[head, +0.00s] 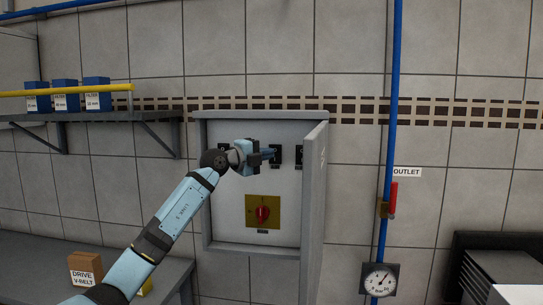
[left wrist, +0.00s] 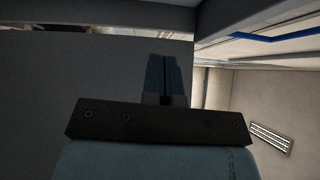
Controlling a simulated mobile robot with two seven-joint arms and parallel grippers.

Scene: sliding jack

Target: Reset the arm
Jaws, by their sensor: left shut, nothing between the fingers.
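My left gripper (head: 270,155) is inside the open front of a grey wall cabinet, in front of its upper row of black switches. In the left wrist view the two blue fingers (left wrist: 167,78) are together with nothing between them. My left arm reaches up from the bottom left to the cabinet. A black switch (head: 276,154) is just at the fingertips; I cannot tell whether they touch it. Below is a red rotary knob (head: 262,213) on a yellow plate. My right gripper is not in view.
The cabinet door (head: 314,200) stands open at the right of the cabinet. A shelf with blue filter boxes (head: 66,95) and a yellow rail (head: 70,90) is at the left. A blue pipe (head: 391,120) with a red valve lever (head: 393,197) and a gauge (head: 379,280) is at the right.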

